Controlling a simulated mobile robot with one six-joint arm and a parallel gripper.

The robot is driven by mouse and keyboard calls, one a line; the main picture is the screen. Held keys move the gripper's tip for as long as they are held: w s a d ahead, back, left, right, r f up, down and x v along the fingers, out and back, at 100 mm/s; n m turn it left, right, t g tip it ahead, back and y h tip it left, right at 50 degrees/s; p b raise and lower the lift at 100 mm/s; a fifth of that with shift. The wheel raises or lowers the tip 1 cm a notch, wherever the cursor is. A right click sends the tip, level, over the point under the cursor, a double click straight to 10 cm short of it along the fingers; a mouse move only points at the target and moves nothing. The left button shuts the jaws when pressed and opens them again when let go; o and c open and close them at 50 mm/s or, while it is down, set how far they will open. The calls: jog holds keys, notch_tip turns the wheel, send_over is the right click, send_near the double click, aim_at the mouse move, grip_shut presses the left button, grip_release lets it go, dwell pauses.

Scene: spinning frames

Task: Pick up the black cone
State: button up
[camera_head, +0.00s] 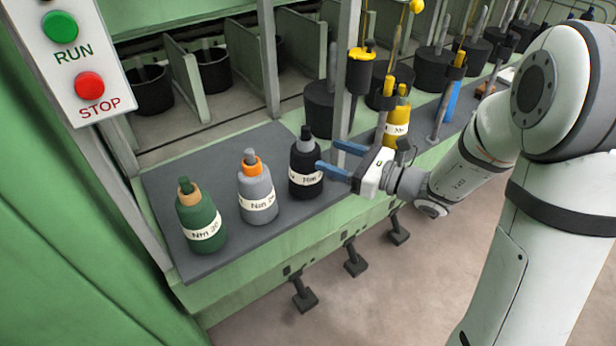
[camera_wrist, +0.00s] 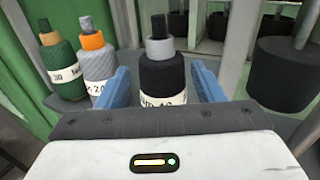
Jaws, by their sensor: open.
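The black cone (camera_head: 306,168) stands upright on the grey shelf, with a grey top, a dark tip and a white label band. My gripper (camera_head: 334,157) is open, its blue fingers pointing at the cone from the right. In the wrist view the black cone (camera_wrist: 162,77) stands between the two blue fingers of my gripper (camera_wrist: 165,85), with a gap visible on each side. Its lower part is hidden by the gripper body in that view.
A grey cone with an orange top (camera_head: 257,190) and a green cone (camera_head: 200,218) stand to the left on the grey shelf (camera_head: 165,185). A yellow cone (camera_head: 396,125) stands behind my gripper. A green upright post (camera_head: 347,80) rises close behind the black cone.

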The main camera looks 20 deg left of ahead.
aim_at(313, 148)
jog(key=shift+w+a+f, duration=0.15)
jog(key=shift+w+f, duration=0.15)
jog(key=shift+w, duration=0.1)
jog(key=shift+m+t, duration=0.3)
jog(key=x, duration=0.4)
jog(key=s+b+x, duration=0.1)
jog(key=x, duration=0.1)
jog(key=shift+w+a+r, duration=0.1)
jog(key=shift+a+r, duration=0.1)
jog(key=shift+a, duration=0.1)
jog(key=shift+w+a+r, duration=0.1)
jog(key=shift+w+a, duration=0.1)
jog(key=shift+a, duration=0.3)
jog(key=shift+c, duration=0.4)
grip_shut()
